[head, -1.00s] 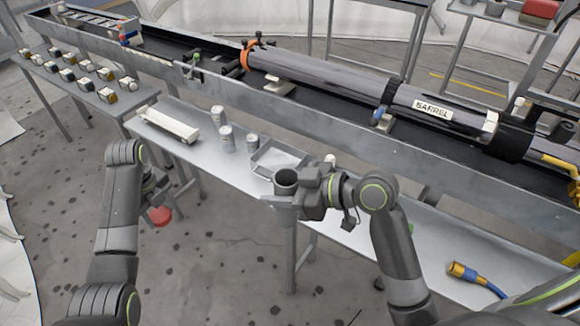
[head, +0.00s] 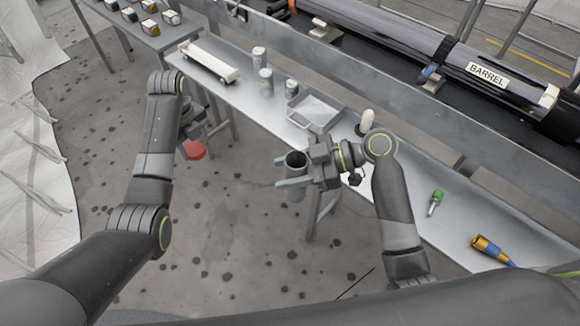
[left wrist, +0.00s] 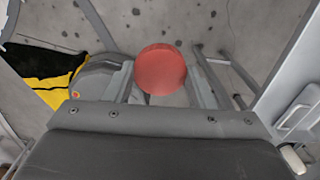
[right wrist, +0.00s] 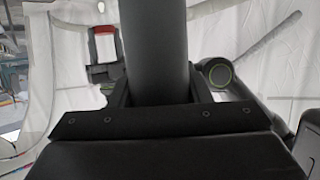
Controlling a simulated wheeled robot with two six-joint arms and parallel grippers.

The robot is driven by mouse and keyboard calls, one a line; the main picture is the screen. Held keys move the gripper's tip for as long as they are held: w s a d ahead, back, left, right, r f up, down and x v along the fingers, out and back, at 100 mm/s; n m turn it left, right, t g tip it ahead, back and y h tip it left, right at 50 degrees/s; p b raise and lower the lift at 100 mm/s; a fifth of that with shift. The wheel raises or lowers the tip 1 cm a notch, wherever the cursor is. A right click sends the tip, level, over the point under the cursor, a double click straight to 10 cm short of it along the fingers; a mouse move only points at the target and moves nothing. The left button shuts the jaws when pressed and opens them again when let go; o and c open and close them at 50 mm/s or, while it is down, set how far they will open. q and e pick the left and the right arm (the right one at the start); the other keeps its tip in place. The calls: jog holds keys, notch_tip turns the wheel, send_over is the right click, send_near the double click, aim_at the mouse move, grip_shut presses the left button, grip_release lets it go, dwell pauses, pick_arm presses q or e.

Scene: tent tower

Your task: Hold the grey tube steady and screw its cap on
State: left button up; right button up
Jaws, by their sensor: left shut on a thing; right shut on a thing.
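The grey tube (head: 296,164) is upright with its dark open mouth facing up. My right gripper (head: 292,182) is shut around it and holds it in the air in front of the bench. In the right wrist view the tube (right wrist: 155,45) stands between the fingers. The red cap (head: 195,150) is in my left gripper (head: 194,140), to the left of the tube and clearly apart from it. In the left wrist view the round cap (left wrist: 161,70) sits between the fingers. Its underside is hidden.
A metal bench (head: 385,170) runs behind the grippers. On it are a white rail (head: 209,60), several grey cans (head: 266,82), a shallow tray (head: 316,110), a green-handled tool (head: 435,202) and a gold-and-blue connector (head: 490,248). The long barrel (head: 400,40) lies beyond. The space between the grippers is clear.

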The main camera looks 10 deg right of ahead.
jog(key=shift+d, duration=0.35)
jog(key=s+d+r+m+t+h, duration=0.1)
jog(key=d+r+m+t, duration=0.2)
jog(key=d, duration=0.4)
jog(key=s+d+r+m+t+h, duration=0.1)
jog(key=s+d+r+m+t, duration=0.1)
jog(key=d, duration=0.5)
notch_tip(320, 180, up, 3)
jog(key=shift+m+t+h, duration=0.3)
jog(key=shift+m+t, duration=0.4)
jog(key=shift+t, duration=0.4)
